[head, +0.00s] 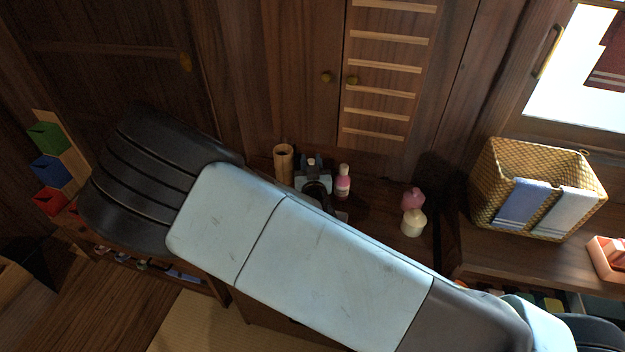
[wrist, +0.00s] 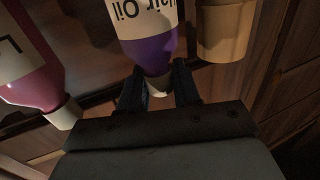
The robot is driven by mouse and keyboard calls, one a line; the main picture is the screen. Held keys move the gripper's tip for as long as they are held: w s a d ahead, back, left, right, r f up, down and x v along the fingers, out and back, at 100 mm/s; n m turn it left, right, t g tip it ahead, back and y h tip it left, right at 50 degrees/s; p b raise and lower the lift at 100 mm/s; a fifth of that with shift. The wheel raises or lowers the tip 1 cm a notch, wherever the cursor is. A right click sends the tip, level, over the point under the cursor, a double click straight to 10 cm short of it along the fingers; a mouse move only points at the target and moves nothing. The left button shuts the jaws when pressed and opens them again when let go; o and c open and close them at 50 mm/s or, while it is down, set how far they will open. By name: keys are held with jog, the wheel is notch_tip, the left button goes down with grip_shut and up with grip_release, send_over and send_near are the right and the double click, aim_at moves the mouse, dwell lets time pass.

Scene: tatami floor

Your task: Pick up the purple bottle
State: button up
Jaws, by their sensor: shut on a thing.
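The purple bottle (wrist: 150,48) shows in the wrist view, with a white "Hair Oil" label that reads upside down and a pale cap. My gripper (wrist: 158,80) has its two dark fingers on either side of the cap, shut on it. In the head view my gripper (head: 313,176) is by the cabinet, between a bamboo-coloured cup and a pink bottle. There it mostly hides the purple bottle. I cannot tell whether the bottle's base touches the surface below.
The pink bottle (head: 343,182) stands close on one side, the tan cup (head: 283,163) on the other. Pink and cream bottles (head: 413,222) stand further right. A woven basket (head: 480,185) with towels sits on the right shelf. Dark wooden cabinet doors (head: 270,60) rise close behind.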

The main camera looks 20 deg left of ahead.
grip_shut()
jog(key=shift+r, duration=0.1)
